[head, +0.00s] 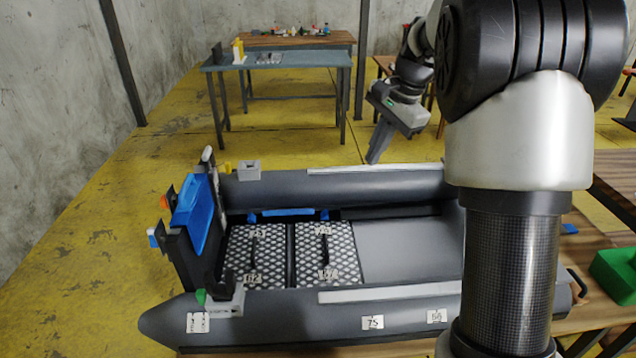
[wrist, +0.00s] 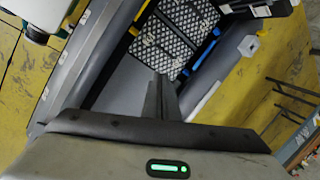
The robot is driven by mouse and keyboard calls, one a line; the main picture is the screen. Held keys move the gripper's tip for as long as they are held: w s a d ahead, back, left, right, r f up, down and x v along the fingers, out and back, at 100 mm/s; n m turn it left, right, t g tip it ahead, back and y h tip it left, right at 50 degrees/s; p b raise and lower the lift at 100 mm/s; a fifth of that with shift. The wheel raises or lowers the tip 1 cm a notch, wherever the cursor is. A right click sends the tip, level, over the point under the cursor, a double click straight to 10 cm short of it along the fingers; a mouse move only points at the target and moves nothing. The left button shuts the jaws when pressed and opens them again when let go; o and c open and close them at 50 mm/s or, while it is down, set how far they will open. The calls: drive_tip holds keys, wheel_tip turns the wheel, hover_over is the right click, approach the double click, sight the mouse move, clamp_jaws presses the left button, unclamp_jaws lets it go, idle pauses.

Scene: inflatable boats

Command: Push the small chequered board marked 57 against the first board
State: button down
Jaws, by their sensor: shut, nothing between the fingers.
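Two chequered boards lie flat in the grey inflatable boat, each with a dark handle. The left board (head: 270,278) is nearer the transom. The right board (head: 345,272) lies beside it, with a narrow dark gap between them. Their tags are too small to read surely, so I cannot confirm which is marked 57. In the wrist view, the nearer board (wrist: 150,58) and the farther board (wrist: 196,14) show beyond my fingers. My gripper (head: 373,158) is shut and empty, above the boat's far tube. In the wrist view, its fingers (wrist: 160,82) point toward the boards.
The bare grey floor (head: 405,248) lies right of the boards. The near tube (head: 270,308) and far tube (head: 270,190) flank them. A blue part (head: 192,205) stands at the transom. A green box (head: 615,270) sits on the wooden table at right. My arm hides the boat's right end.

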sight(326, 247)
drive_tip(key=w+d+f+m+g+b, duration=0.15)
drive_tip(key=w+f, duration=0.25)
drive_tip(key=f, duration=0.5)
drive_tip(key=w+f+m+b, duration=0.25)
drive_tip(key=w+f, duration=0.25)
drive_tip(key=f, duration=0.5)
drive_tip(key=w+a+f+b, duration=0.1)
drive_tip(key=f, duration=0.6)
drive_tip(key=a+f+m+b, duration=0.1)
drive_tip(key=f+b, duration=0.1)
drive_tip(key=f, duration=0.6)
drive_tip(key=w+a+f+m+b, duration=0.1)
drive_tip(key=f+b, duration=0.1)
drive_tip(key=f, duration=0.5)
drive_tip(key=shift+w+a+f+g+y, duration=0.15)
drive_tip(key=shift+w+a+g+y, duration=0.15)
drive_tip(key=shift+a+g+y, duration=0.1)
drive_tip(key=a, duration=0.1)
drive_tip(key=a+b, duration=0.1)
drive_tip(key=a, duration=0.1)
drive_tip(key=shift+f, duration=0.3)
drive_tip(key=shift+a, duration=0.6)
drive_tip(key=shift+a, duration=1.15)
drive_tip(key=shift+r, duration=0.1)
